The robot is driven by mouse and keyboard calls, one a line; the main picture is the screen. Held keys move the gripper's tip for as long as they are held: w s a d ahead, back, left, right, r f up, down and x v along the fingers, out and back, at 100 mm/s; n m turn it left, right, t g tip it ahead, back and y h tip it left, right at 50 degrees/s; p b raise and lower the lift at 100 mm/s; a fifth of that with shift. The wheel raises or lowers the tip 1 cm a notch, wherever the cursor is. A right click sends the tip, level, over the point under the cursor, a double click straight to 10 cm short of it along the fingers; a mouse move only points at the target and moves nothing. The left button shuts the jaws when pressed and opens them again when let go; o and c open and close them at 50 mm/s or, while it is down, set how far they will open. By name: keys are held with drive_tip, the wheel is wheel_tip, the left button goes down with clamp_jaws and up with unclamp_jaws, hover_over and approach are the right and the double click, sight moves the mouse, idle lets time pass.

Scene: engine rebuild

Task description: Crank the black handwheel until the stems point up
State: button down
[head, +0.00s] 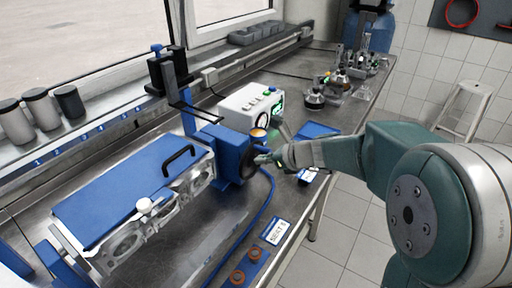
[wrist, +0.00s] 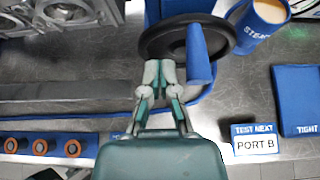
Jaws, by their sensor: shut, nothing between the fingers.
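The black handwheel (wrist: 153,40) is at the top middle of the wrist view, with a blue handle (wrist: 197,52) sticking out from it. In the head view the handwheel (head: 247,164) is partly hidden on the right side of a blue gearbox (head: 226,143). My gripper (wrist: 160,70) is shut and empty, its fingertips at the wheel's near rim, just left of the blue handle. I cannot tell whether they touch. The head view also shows my gripper (head: 266,158) beside the wheel.
A mug (wrist: 262,18) stands close to the wheel's right. A PORT B sign (wrist: 255,140) and a blue pad (wrist: 297,98) lie to the right. A blue hose (head: 268,200) runs below the wheel. A white control box (head: 250,105) stands behind.

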sight(268, 150)
drive_tip(key=shift+r, duration=0.1)
drive_tip(key=shift+w+d+r, duration=0.15)
drive_tip(key=shift+w+d, duration=0.05)
drive_tip(key=shift+w, duration=0.1)
drive_tip(key=shift+w, duration=0.1)
idle(0.3)
drive_tip(key=shift+w+d+r, duration=0.2)
drive_tip(key=shift+w+d, duration=0.05)
drive_tip(key=shift+w, duration=0.05)
drive_tip(key=shift+w+d+r, duration=0.1)
drive_tip(key=shift+w+d, duration=0.2)
drive_tip(key=shift+w, duration=0.1)
drive_tip(key=shift+w+d, duration=0.1)
idle(0.3)
drive_tip(key=shift+w+d, duration=0.15)
drive_tip(key=shift+w, duration=0.25)
